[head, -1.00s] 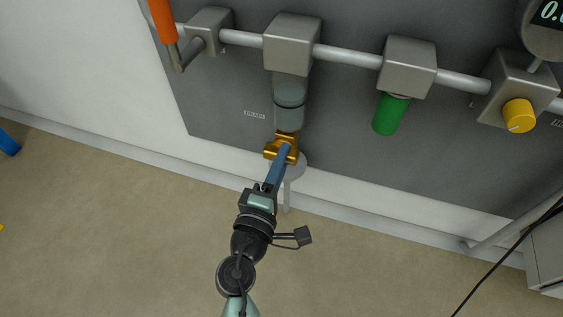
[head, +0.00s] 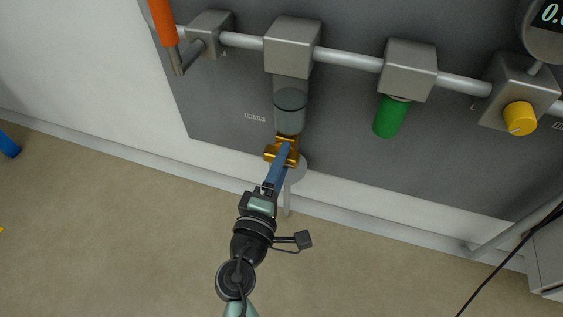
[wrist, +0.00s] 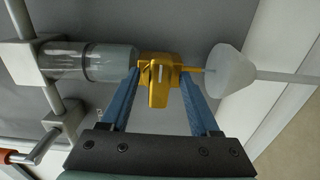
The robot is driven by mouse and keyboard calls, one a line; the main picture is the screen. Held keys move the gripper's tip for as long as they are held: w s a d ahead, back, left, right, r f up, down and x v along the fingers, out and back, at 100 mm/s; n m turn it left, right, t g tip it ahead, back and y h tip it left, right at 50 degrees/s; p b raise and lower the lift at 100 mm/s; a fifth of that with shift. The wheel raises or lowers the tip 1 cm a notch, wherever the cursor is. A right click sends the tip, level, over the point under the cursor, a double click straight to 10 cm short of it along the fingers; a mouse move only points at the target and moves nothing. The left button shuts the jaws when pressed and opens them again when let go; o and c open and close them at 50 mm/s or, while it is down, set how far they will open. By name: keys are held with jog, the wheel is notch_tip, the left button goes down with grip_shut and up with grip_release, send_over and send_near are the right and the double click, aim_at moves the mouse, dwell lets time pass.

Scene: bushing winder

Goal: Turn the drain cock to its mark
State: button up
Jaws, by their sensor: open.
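The drain cock is a brass-coloured fitting (head: 283,152) under the clear bowl (head: 290,103) of a grey block on the pipe. In the wrist view the brass drain cock (wrist: 158,80) shows a handle with a pale line on it. My gripper (head: 281,158) reaches up to the cock from below in the head view. In the wrist view its two blue fingers (wrist: 157,95) stand apart, one on each side of the handle. The gripper is open. I cannot tell whether a finger touches the brass. No mark for the cock is clearly readable.
A white funnel (wrist: 228,72) stands close beside the right finger, on a stem below the cock. A small label (head: 254,117) is on the grey panel. A green cylinder (head: 391,117), a yellow knob (head: 520,118) and an orange-handled lever (head: 162,22) are along the pipe.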

jog(key=p+v, duration=0.3)
jog(key=v, duration=1)
jog(key=shift+p, duration=0.35)
